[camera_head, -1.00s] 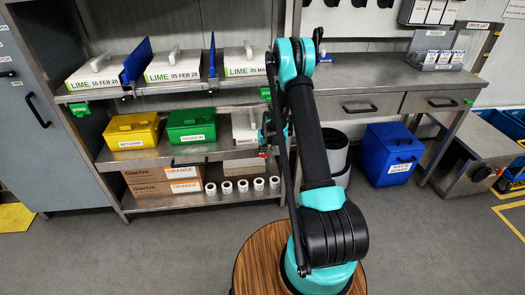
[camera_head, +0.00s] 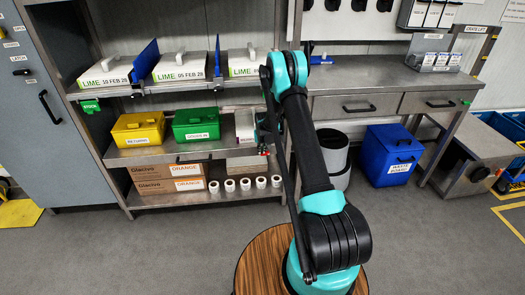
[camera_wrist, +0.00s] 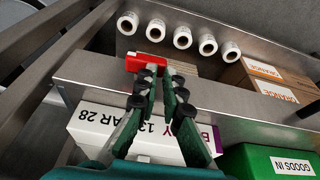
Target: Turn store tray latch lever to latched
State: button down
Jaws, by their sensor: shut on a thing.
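A small red piece (camera_wrist: 145,62), which looks like the latch lever, is at the front edge of the metal store tray (camera_wrist: 215,95) in the wrist view. My gripper (camera_wrist: 159,78) has its green and black fingers close together at the red piece, shut on it. The fingertips partly cover it, and I cannot tell its exact angle. In the head view my gripper (camera_head: 264,148) is at the right end of the tray, with red showing by it. The tray also shows there with a dark front handle (camera_head: 180,159).
On the tray are a yellow bin (camera_head: 138,131), a green bin (camera_head: 196,126) and a white carton (camera_wrist: 110,122). Orange-labelled boxes (camera_head: 165,186) and several white rolls (camera_head: 245,184) are below. A blue waste bin (camera_head: 391,153) stands to the right.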

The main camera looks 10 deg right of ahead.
jog(key=shift+a+f, duration=0.15)
jog(key=shift+a, duration=0.25)
jog(key=w+a+v, duration=0.1)
jog(key=a+v, duration=0.1)
jog(key=v, duration=1.2)
jog(key=s+d+r, duration=0.2)
jog(key=s+r, duration=0.6)
jog(key=s+d+r, duration=0.2)
jog(key=s+r, duration=0.1)
jog(key=s, duration=0.9)
jog(key=s+d+r, duration=0.2)
jog(key=s+r, duration=0.2)
jog(key=s, duration=0.8)
jog(key=s+d+f, duration=0.1)
jog(key=s+f, duration=0.2)
jog(key=s, duration=1)
jog(key=shift+d+t, duration=0.15)
jog(key=shift+t, duration=0.25)
